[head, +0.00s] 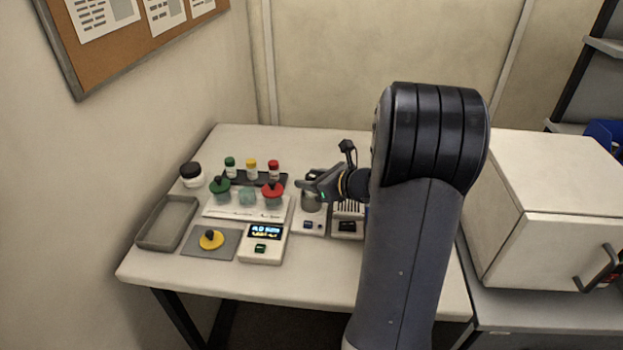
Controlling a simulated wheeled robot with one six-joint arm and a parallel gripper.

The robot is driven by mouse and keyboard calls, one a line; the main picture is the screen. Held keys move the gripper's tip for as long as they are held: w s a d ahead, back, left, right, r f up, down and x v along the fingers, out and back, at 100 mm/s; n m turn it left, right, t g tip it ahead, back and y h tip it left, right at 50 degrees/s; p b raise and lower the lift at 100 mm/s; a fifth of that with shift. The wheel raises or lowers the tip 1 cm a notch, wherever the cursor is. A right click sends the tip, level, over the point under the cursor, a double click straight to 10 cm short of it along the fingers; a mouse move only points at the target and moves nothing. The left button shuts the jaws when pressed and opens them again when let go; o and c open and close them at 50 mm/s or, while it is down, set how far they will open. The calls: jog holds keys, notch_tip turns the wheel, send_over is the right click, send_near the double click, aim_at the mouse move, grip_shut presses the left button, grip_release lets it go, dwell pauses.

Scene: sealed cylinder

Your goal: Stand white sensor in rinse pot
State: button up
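My gripper (308,186) is dark and small in the head view, above a grey metal cup (312,203) on a white device at the middle of the table. Whether its fingers are open or shut, or hold anything, I cannot tell. No white sensor can be made out; it may be hidden by my gripper or arm. No pot is readably marked as the rinse pot. A pale teal pot (247,197) without a visible lid stands on a white tray between a green-lidded pot (220,190) and a red-lidded pot (272,195).
A yellow lid (211,240) lies on a grey mat (197,253). A white device with a lit display (265,232) stands in front. An empty grey tray (166,225) is at left. Small capped vials (251,168) stand behind. A white cabinet (545,215) stands right. The table's front edge is clear.

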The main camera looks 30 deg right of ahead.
jog(key=shift+o, duration=0.7)
jog(key=shift+r, duration=0.25)
jog(key=v, duration=1.2)
jog(key=shift+c, duration=0.2)
